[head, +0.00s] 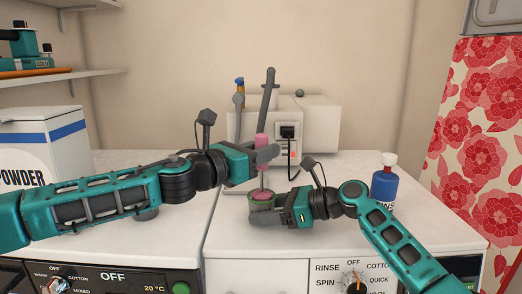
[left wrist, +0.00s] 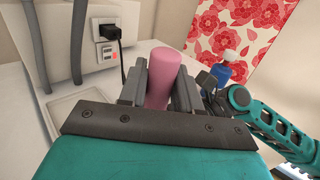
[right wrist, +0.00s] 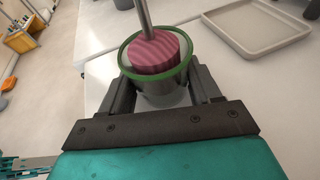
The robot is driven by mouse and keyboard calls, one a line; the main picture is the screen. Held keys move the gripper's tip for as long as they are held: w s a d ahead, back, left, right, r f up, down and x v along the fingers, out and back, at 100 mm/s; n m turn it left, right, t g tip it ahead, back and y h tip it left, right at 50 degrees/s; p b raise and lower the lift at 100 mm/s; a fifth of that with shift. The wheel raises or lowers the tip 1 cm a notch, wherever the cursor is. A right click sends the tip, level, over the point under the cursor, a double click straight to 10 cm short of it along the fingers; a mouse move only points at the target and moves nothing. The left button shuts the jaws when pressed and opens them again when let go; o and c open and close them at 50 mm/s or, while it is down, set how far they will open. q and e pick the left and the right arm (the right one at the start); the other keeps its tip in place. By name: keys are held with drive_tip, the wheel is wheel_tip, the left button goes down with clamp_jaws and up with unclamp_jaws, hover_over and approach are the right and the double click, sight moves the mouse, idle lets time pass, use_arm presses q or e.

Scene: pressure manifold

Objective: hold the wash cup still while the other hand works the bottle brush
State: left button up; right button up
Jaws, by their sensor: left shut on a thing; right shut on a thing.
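The bottle brush has a pink handle (head: 262,138), a thin grey shaft and a pink striped head (right wrist: 155,50). My left gripper (head: 264,155) is shut on the handle, which stands upright between its fingers in the left wrist view (left wrist: 162,78). The brush head is inside the cup mouth; the cup's underside is hidden.
A shallow grey tray (right wrist: 225,25) lies beside the cup on the white worktop. A blue bottle with a white cap (head: 384,188) stands to the right. A white box with an outlet and plug (head: 288,132) is behind the arms. A powder box (head: 50,140) stands at left.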

use_arm(q)
drive_tip(key=shift+f, duration=0.4)
drive_tip(key=shift+d, duration=0.4)
drive_tip(key=shift+w+a, duration=0.1)
drive_tip(key=shift+w, duration=0.1)
drive_tip(key=shift+w+a, duration=0.15)
drive_tip(key=shift+a, duration=0.15)
drive_tip(key=shift+a+f, duration=0.1)
drive_tip(key=shift+s+a, duration=0.3)
drive_tip(key=shift+s, duration=0.05)
drive_tip(key=shift+s, duration=0.1)
